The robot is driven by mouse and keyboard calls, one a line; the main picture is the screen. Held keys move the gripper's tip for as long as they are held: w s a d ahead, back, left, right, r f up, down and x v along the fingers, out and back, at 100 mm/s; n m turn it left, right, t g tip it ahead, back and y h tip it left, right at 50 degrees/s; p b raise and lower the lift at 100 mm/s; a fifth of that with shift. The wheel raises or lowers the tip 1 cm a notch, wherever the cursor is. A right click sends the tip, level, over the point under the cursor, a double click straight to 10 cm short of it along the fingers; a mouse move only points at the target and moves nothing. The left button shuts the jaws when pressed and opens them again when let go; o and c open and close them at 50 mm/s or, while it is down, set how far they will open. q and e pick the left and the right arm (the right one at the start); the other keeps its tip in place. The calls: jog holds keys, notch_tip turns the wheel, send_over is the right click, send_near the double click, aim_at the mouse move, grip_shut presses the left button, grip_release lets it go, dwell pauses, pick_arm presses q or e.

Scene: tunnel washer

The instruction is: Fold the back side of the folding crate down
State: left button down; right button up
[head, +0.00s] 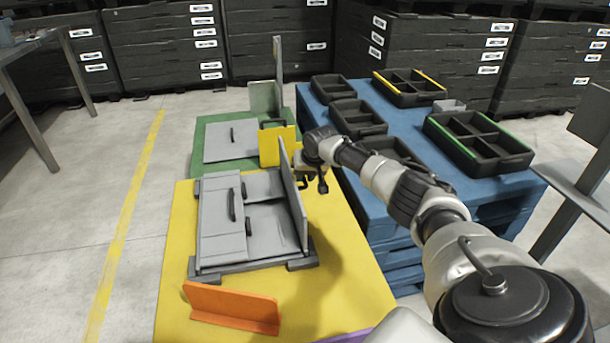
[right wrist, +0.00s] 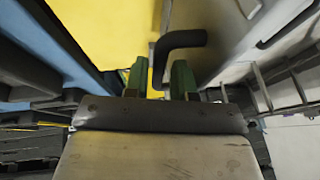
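The grey folding crate (head: 207,262) is on the yellow table. One side with a black handle lies folded flat on the left of it; another side panel (head: 293,200) stands upright on the right. My right gripper (head: 308,180) is beside the outer face of that panel. In the right wrist view its green fingers (right wrist: 159,78) are apart, with a bent black handle (right wrist: 183,40) reaching down between them. I cannot tell whether they press on the handle. My left gripper is not in view.
An orange bracket (head: 232,308) stands at the front of the yellow table. Behind it is a green table (head: 203,130) with another grey crate and a yellow plate (head: 277,146). On the right, a blue table (head: 480,181) carries several black divided trays, close to my right arm.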

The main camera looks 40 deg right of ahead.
grip_shut()
